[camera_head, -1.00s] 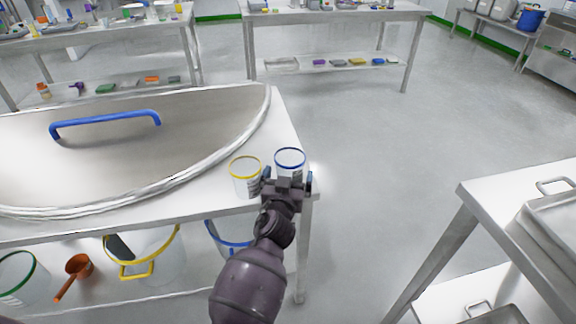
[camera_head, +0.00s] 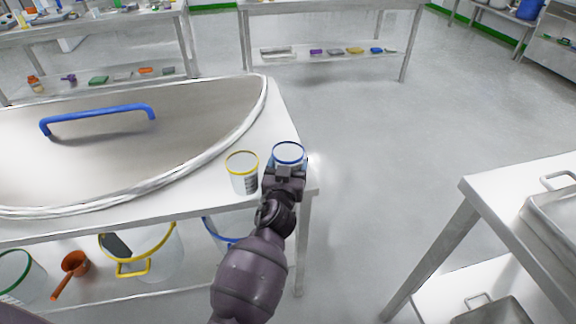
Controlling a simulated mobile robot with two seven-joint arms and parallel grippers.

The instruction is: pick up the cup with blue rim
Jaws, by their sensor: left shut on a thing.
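The cup with blue rim (camera_head: 289,150) is near the right edge of the table, its rim facing up. My left gripper (camera_head: 287,170) is shut on this cup from the near side and hides its lower part, so I cannot tell whether its base touches the table. A similar cup with a yellow rim (camera_head: 243,172) stands upright just to the left, close to the gripper. My right gripper is not in view.
A large steel lid with a blue handle (camera_head: 98,116) covers the left of the table (camera_head: 283,117). Buckets with yellow (camera_head: 165,262) and green rims (camera_head: 22,278) and an orange scoop (camera_head: 74,263) sit on the shelf below. Open floor (camera_head: 390,150) lies to the right.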

